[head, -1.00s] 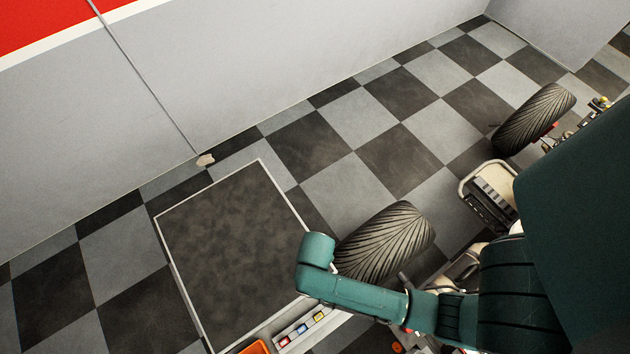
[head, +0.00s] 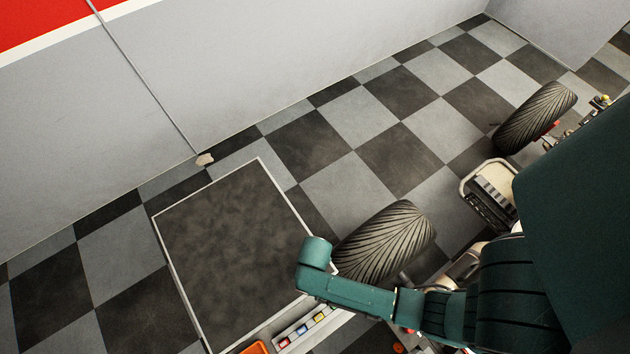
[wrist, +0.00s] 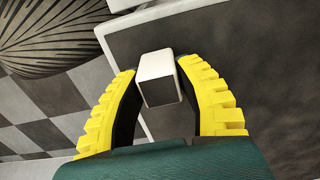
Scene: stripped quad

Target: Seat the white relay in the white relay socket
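My gripper (wrist: 158,72) shows in the wrist view with two yellow ribbed fingers, shut on the white relay (wrist: 154,65). The relay is a small white box with a darker grey face towards the camera, held between the fingertips. In the head view the gripper and the relay are hidden; only my green arm shows. I cannot make out the white relay socket in either view.
A grey-topped table (head: 225,240) with a pale rim stands at left. A tray strip with red, blue and yellow pieces (head: 302,330) and an orange bin (head: 256,347) lie at its near edge. A tyre (head: 385,242) is close to my arm; another tyre (head: 535,117) stands farther right.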

